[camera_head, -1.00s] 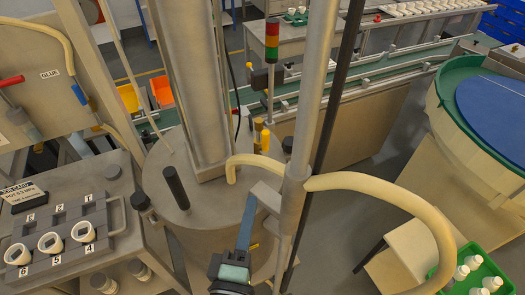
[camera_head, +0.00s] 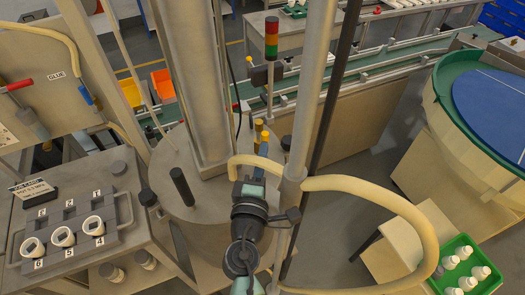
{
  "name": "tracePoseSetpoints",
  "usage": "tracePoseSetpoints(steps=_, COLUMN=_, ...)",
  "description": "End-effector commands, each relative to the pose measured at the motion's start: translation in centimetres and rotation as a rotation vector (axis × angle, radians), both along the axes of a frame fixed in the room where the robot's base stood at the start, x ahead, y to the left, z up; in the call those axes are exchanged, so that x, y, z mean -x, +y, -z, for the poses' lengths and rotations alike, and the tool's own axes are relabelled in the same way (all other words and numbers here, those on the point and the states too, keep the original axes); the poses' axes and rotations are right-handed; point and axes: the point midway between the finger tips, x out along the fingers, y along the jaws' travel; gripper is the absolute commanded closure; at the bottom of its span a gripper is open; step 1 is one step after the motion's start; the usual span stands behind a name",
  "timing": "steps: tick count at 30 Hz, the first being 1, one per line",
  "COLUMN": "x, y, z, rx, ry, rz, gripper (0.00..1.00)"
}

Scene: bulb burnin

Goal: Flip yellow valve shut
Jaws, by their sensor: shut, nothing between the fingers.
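Two small yellow upright pieces (camera_head: 258,126) stand close together beyond the thick metal column, near the centre of the head view. They look like valve handles, but they are too small to tell which one is the valve or how its lever is turned. My gripper (camera_head: 262,152) reaches up from the bottom centre, between the column and the grey pole. Its narrow blue-grey fingers are shut and empty. The tips appear just below the nearer yellow piece in the picture; I cannot tell whether they touch it. My wrist hides part of the round metal drum top.
A cream hose (camera_head: 405,195) curves around the right of my wrist, beside the grey pole (camera_head: 318,100). A signal light (camera_head: 271,38) rises behind. A green crate of bottles (camera_head: 447,246) sits at lower right.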

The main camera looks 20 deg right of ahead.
Motion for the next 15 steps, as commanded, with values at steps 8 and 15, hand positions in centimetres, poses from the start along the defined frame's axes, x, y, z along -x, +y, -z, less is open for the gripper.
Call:
tracePoseSetpoints(steps=8, x=0.0, y=0.0, z=-0.1, rx=-0.002, ry=0.0, rz=0.0, gripper=1.0)
tracePoseSetpoints(steps=15, x=0.0, y=-0.6, z=-1.0, rx=-0.111, ry=0.004, rz=-0.001, gripper=1.0)
